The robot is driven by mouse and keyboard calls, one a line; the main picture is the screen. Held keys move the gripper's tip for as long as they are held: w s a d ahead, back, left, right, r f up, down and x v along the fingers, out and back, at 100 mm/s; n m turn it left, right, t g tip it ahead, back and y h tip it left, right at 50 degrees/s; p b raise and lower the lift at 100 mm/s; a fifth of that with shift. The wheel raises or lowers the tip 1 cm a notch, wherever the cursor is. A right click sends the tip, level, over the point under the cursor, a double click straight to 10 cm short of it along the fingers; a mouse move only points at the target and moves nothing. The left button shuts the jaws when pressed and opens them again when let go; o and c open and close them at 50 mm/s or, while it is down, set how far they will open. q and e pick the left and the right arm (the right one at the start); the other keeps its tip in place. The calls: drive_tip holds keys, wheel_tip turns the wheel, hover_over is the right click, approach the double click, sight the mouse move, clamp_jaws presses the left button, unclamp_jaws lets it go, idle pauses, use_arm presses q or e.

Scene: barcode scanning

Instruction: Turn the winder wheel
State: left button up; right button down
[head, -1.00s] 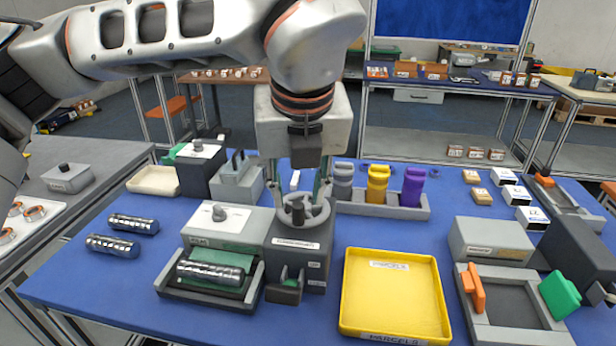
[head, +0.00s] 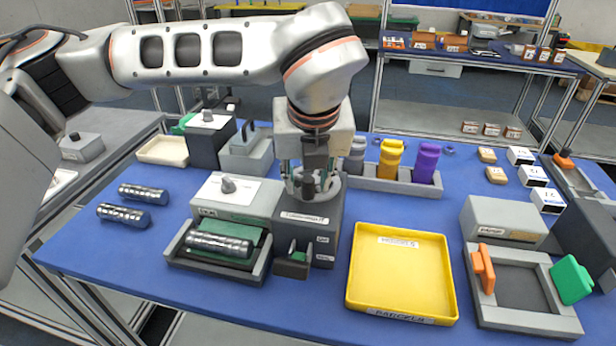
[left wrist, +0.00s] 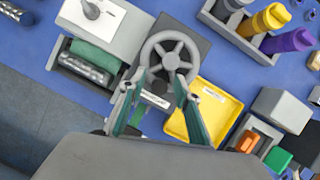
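The grey spoked winder wheel (head: 331,189) lies flat on top of a dark grey winder box (head: 318,225) at the middle of the blue table. In the left wrist view the wheel (left wrist: 171,60) shows its rim, hub and spokes. My left gripper (head: 308,176) points down at the wheel from above. Its two green-sided fingers are spread apart, with the tips (left wrist: 161,77) at the near part of the rim. Whether they touch the rim I cannot tell. My right gripper is not in view.
Left of the winder stands a grey tray (head: 176,255) with a silver cylinder on green cloth. A yellow parcel tray (head: 402,285) lies to the right. A rack (head: 400,187) with grey, yellow and purple bottles stands behind. Two silver cylinders (head: 143,193) lie at the left.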

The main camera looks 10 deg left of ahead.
use_arm(q)
drive_tip(key=shift+c, duration=0.5)
clamp_jaws()
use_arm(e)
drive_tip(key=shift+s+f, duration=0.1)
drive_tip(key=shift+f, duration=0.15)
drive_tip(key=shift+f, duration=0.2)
